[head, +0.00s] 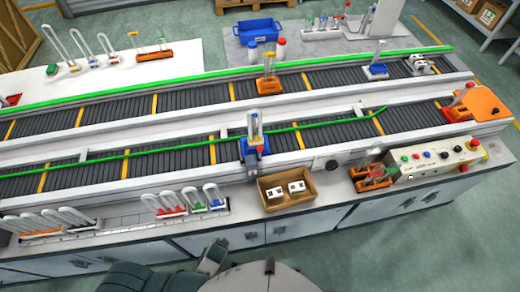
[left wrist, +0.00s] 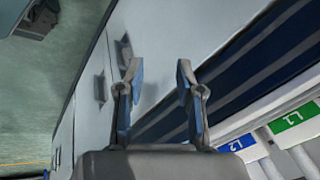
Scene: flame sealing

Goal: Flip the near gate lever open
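The near conveyor lane (head: 180,158) carries a long green guide rail (head: 180,147), which slants across the lane at its right end (head: 372,112). I cannot clearly pick out the near gate lever; small pale brackets (head: 223,132) stand along this rail. A blue carrier (head: 254,150) with upright tubes stands on the near lane. My left gripper (left wrist: 161,90) is open and empty in the left wrist view, by the counter's front cabinets. Grey parts of mine show at the bottom of the head view, but no fingertips are clear there. My right gripper is not in view.
Labelled racks of tubes (head: 187,210) line the counter front; labels L1 (left wrist: 295,118) and L2 (left wrist: 236,145) show up close. A cardboard box (head: 286,204), an orange holder (head: 368,183) and a control panel (head: 440,158) stand right of them. An orange plate (head: 485,103) ends the lanes.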

